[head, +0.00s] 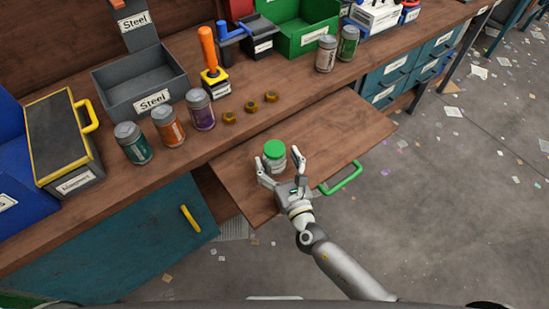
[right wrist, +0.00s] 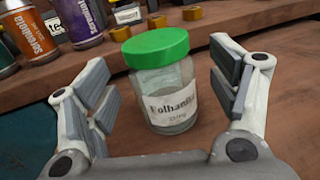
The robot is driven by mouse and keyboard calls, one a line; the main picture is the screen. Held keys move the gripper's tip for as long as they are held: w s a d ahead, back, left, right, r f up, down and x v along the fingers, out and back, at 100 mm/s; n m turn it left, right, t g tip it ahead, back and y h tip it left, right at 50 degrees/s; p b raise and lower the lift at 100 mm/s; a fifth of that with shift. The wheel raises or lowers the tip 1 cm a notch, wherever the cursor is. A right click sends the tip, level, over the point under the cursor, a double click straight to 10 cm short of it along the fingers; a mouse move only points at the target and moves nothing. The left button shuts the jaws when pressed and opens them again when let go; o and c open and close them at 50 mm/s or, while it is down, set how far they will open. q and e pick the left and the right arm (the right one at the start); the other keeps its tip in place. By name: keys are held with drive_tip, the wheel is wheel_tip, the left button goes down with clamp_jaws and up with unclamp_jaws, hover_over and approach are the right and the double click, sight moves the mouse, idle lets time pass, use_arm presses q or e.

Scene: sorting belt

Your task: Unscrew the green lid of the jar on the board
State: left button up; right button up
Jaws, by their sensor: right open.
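A glass jar (head: 275,164) with a green lid (head: 274,149) stands upright on the pulled-out wooden board (head: 330,145). In the right wrist view the jar (right wrist: 165,100) has a white label, and its green lid (right wrist: 155,47) is on top. My right gripper (head: 280,162) is open, with its fingers reaching toward the jar from the front, one on each side. In the right wrist view the fingers (right wrist: 162,92) stand apart from the jar with gaps on both sides. My left gripper is not in view.
Several cans, including a teal one (head: 133,143) and an orange one (head: 168,126), stand on the bench behind the board. Brass nuts (head: 250,106) lie near the bench edge. A green handle (head: 341,179) sticks out from the board's front. A grey Steel bin (head: 113,98) stands at the back.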

drive_tip(key=shift+x, duration=1.35)
drive_tip(key=shift+c, duration=0.5)
drive_tip(key=c, duration=1.2)
